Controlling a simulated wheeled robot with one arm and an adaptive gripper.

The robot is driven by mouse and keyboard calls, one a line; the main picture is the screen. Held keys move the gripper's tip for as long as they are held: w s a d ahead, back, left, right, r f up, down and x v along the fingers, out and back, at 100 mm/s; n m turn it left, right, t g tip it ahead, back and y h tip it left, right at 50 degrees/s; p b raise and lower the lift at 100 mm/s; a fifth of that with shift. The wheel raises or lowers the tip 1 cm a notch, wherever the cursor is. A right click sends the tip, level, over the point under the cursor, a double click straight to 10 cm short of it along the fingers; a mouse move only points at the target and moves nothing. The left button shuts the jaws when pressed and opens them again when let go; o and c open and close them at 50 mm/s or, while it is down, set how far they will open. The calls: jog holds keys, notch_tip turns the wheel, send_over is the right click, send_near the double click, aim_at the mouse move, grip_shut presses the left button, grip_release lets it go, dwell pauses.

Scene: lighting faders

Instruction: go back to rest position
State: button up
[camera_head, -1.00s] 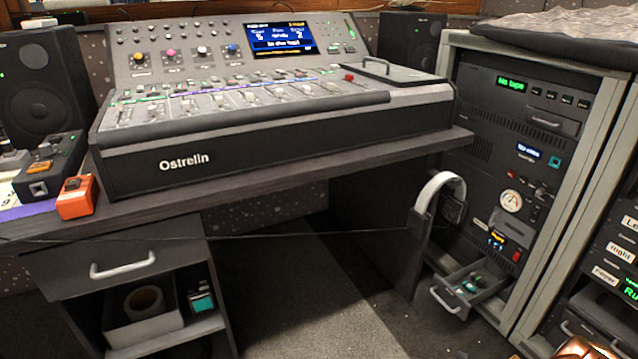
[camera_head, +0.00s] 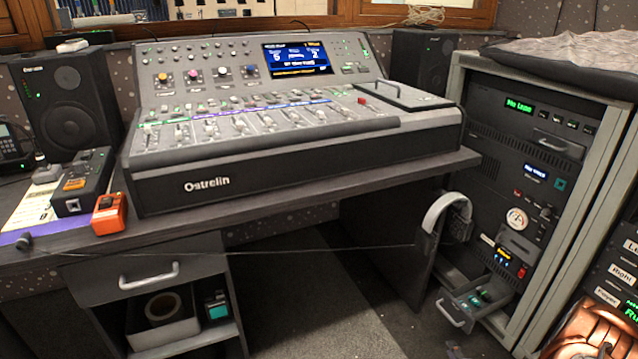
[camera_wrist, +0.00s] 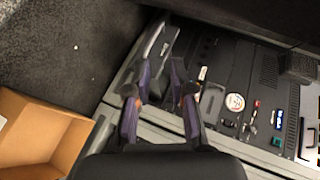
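My gripper (camera_wrist: 160,92) shows in the wrist view, its two dark purple-grey fingers apart with nothing visible between them. It hangs in front of the equipment rack, whose black panel (camera_wrist: 205,55) lies beyond the fingertips. The lighting desk (camera_head: 300,160), marked Ostrelin, stands on the table in the head view, with its faders (camera_head: 240,122) in rows and a lit screen (camera_head: 296,58) at the back.
The rack's low drawer (camera_head: 478,300) stands open, with small items inside. Headphones (camera_head: 447,212) hang at the table's right end. An orange box (camera_head: 109,214) sits at the table's left front. A cardboard box (camera_wrist: 38,135) is at left in the wrist view. Floor (camera_head: 330,310) is clear before the desk.

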jog(key=w+a+r+n+g+y+p, duration=0.1)
jog(key=a+r+n+g+p, duration=0.25)
jog(key=r, duration=0.65)
jog(key=w+a+r+n+g+y+p, duration=0.1)
jog(key=r+n+g+p, duration=0.1)
jog(key=r+n+p, duration=0.6)
jog(key=s+a+r+g+p, duration=0.1)
jog(key=s+a+r+p, duration=0.15)
jog(key=r, duration=0.45)
jog(key=s+a+r+g+p, duration=0.1)
jog(key=s+r+g+p, duration=0.15)
jog(key=r, duration=0.55)
jog(key=s+a+r+p, duration=0.2)
jog(key=r+p, duration=0.1)
jog(key=r, duration=0.4)
jog(key=s+a+r+n+g+p, duration=0.2)
jog(key=s+a+r+p, duration=0.2)
jog(key=s+r, duration=0.5)
jog(key=s+a+r+n+g+p, duration=0.2)
jog(key=s+a+r+p, duration=0.3)
jog(key=s+r, duration=0.4)
jog(key=s+a+r+n+g+p, duration=0.2)
jog(key=s+a+r+p, duration=0.3)
jog(key=s+r, duration=0.4)
notch_tip(320, 180, up, 5)
jog(key=shift+s+f, duration=0.15)
jog(key=shift+s, duration=0.1)
jog(key=shift+a, duration=0.1)
